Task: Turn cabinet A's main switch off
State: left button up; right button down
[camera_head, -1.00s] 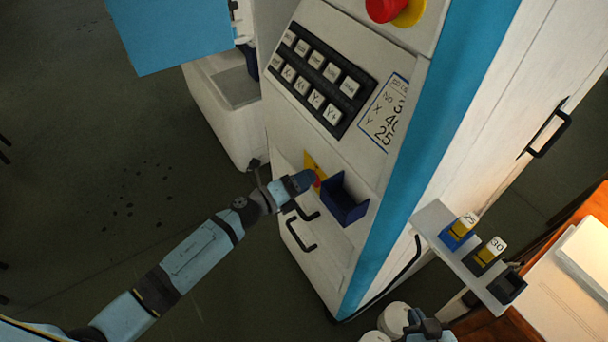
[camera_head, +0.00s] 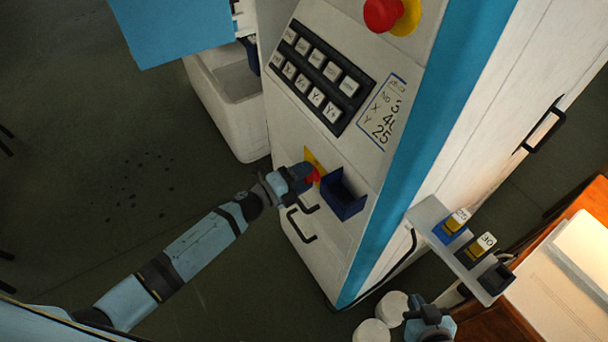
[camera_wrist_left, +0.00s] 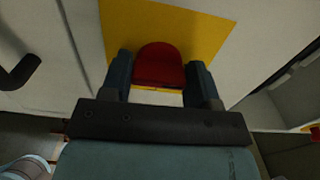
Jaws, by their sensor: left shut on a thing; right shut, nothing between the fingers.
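The main switch is a red knob (camera_head: 313,177) on a yellow plate (camera_head: 314,160), low on the front of the white cabinet (camera_head: 338,247). In the left wrist view the red knob (camera_wrist_left: 160,64) sits between the two fingers, in front of the yellow plate (camera_wrist_left: 205,40). My left gripper (camera_head: 306,178) is shut on the knob; it also shows in the left wrist view (camera_wrist_left: 160,82). The gripper hides part of the knob, so I cannot read its marks. My right gripper (camera_head: 428,318) is at the bottom edge, away from the cabinet, with its fingertips hard to make out.
A dark blue bin (camera_head: 343,196) is fixed just right of the switch. Black handles (camera_head: 301,228) lie below it. A keypad (camera_head: 318,78) and a red emergency button (camera_head: 382,13) are above. A small shelf (camera_head: 430,215) with numbered holders stands at right. Open floor lies left.

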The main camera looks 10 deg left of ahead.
pick_arm(q)
jog(key=o, duration=0.9)
jog(key=b+v, duration=0.2)
jog(key=v, duration=1.1)
jog(key=shift+s+a, duration=0.25)
jog(key=shift+s, duration=0.05)
jog(key=shift+r, duration=0.1)
